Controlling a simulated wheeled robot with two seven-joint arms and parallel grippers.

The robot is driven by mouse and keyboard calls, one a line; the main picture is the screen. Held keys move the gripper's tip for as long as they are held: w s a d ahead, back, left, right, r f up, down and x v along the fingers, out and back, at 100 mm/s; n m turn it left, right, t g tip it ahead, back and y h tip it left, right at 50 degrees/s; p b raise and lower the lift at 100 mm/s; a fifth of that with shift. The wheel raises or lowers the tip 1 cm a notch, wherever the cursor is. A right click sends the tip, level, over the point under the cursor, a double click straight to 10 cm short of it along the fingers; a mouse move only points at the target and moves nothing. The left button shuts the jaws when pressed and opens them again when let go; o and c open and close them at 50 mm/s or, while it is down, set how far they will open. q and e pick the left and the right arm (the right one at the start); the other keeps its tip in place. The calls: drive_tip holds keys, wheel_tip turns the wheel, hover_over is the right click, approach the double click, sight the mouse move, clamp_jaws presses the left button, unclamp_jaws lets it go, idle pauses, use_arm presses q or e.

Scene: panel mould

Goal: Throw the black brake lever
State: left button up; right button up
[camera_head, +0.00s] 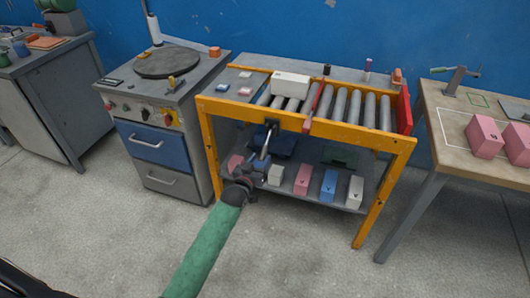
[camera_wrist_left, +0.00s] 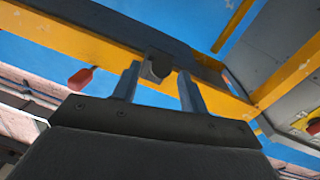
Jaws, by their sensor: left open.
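The black brake lever (camera_head: 271,124) appears as a small dark piece on the front yellow rail of the roller table. In the left wrist view a dark rounded block (camera_wrist_left: 155,66), which looks like the lever, stands out from the yellow beam. My left gripper (camera_head: 265,145) reaches up from below, just under the lever. In the wrist view its two fingers (camera_wrist_left: 158,72) are apart, with the dark block between or just beyond their tips. I cannot tell whether they touch it. My right gripper is not in view.
A red lever (camera_head: 308,125) hangs on the same rail to the right; its grip shows in the wrist view (camera_wrist_left: 82,77). A white block (camera_head: 291,84) lies on the rollers. Several coloured blocks stand on the lower shelf (camera_head: 290,186). A wooden table (camera_head: 455,150) with pink blocks stands right.

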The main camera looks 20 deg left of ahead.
sight(265, 152)
use_arm(q)
drive_tip(key=shift+w+d, duration=0.2)
drive_tip(key=shift+w, duration=1.05)
drive_tip(key=shift+w+d, duration=0.2)
drive_tip(key=shift+w, duration=1.05)
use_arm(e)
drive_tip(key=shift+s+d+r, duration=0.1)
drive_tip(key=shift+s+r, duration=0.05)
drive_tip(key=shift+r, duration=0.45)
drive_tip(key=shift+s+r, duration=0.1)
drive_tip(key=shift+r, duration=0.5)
use_arm(q)
clamp_jaws()
